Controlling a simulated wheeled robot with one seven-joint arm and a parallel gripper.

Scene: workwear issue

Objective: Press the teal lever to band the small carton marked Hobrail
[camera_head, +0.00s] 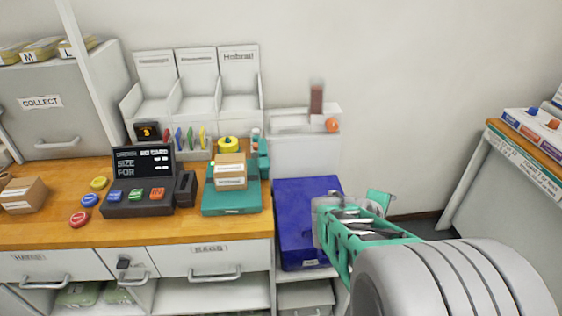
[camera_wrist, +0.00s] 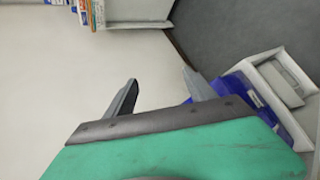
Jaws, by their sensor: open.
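A small brown carton (camera_head: 230,172) with a white label sits on the teal banding machine (camera_head: 231,202) at the right end of the wooden counter. The label is too small to read. In the head view my arm reaches in from the lower right, over and right of the blue bin, clear of the machine. The fingertips are hard to make out there.
A second carton (camera_head: 22,195) lies at the counter's left. A dark keypad terminal (camera_head: 137,207) and coloured discs (camera_head: 90,200) stand left of the machine. A blue bin (camera_head: 305,222) is right of the counter. Another bench (camera_head: 530,150) stands at far right.

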